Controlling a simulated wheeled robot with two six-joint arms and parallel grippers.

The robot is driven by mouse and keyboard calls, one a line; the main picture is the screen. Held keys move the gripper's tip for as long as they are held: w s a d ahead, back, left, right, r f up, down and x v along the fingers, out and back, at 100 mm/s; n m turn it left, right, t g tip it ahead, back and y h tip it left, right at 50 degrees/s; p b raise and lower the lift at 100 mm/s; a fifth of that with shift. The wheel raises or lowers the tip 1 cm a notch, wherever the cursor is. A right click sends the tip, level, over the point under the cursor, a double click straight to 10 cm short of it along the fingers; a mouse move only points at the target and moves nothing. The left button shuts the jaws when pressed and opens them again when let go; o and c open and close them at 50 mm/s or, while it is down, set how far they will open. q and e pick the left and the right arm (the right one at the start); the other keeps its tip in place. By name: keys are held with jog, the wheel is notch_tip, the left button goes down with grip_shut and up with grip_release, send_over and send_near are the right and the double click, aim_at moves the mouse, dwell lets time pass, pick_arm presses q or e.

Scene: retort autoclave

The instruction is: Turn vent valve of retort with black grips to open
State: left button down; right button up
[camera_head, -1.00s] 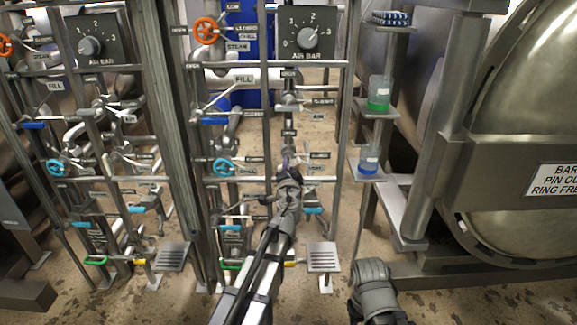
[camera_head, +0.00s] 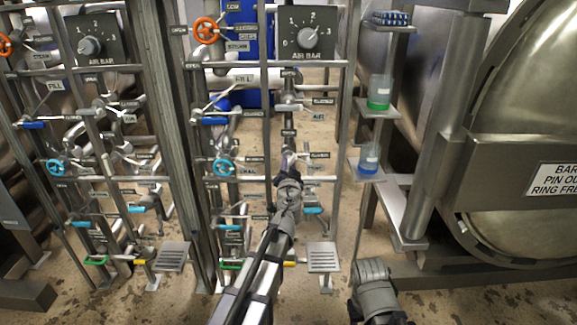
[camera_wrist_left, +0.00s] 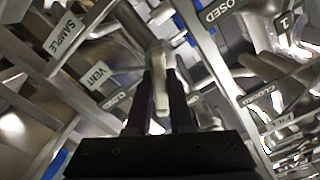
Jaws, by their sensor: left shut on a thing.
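My left gripper (camera_head: 289,164) reaches up to the right-hand pipe rack in the head view. In the left wrist view its two black fingers (camera_wrist_left: 162,100) are shut on a pale metal valve lever (camera_wrist_left: 159,58), whose end shows between and above the fingertips. A VENT label (camera_wrist_left: 96,74) and a CLOSED plate (camera_wrist_left: 117,102) sit just left of the fingers. The valve body is largely hidden by the gripper. My right gripper is out of view; only part of my right arm shows at the bottom. No black grips can be made out on the retort (camera_head: 520,120).
An AIR BAR dial (camera_head: 309,37), an orange handwheel (camera_head: 207,30) and a blue handwheel (camera_head: 223,167) are on the same rack. Rack uprights and pipes crowd the gripper. Shelves with a green-based beaker (camera_head: 379,92) and a blue-based beaker (camera_head: 369,159) stand to the right.

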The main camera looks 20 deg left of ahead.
pick_arm(q)
jog(key=n, duration=0.6)
jog(key=shift+n, duration=0.3)
dwell(0.4)
jog(key=c, duration=0.8)
grip_release()
jog(key=v, duration=0.7)
jog(key=shift+s+d, duration=0.2)
jog(key=shift+s, duration=0.2)
